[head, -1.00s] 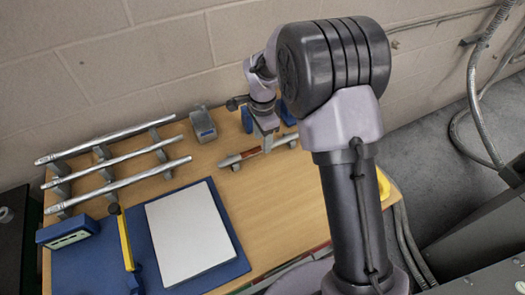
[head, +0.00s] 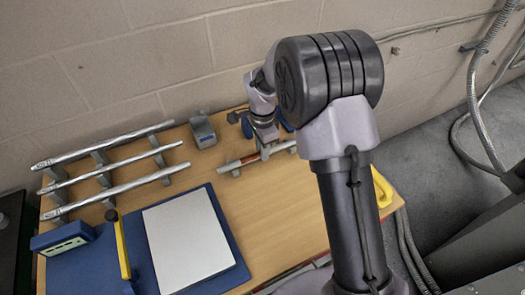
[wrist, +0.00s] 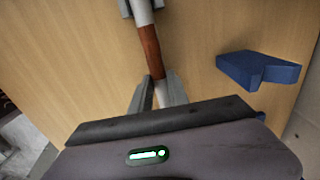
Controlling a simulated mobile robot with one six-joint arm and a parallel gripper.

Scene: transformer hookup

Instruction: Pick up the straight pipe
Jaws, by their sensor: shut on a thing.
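The straight pipe (head: 250,159) is a short light-grey tube with a red-brown band, lying near the back of the wooden table. It shows in the wrist view (wrist: 150,50), running down from the top edge between my fingers. My gripper (head: 264,152) points down over the pipe's middle in the head view. In the wrist view my gripper (wrist: 157,92) has one finger on each side of the pipe, shut on it just below the brown band. The pipe still appears to lie at its grey end supports (head: 234,170). The lower pipe end is hidden by my gripper body in the wrist view.
Several long silver rods (head: 120,188) lie on grey holders at the left. A grey box (head: 203,131) stands behind the pipe. A white panel on a blue board (head: 226,277) lies in front. Blue pieces (wrist: 258,70) are near the gripper. A yellow part (head: 382,188) is at the right.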

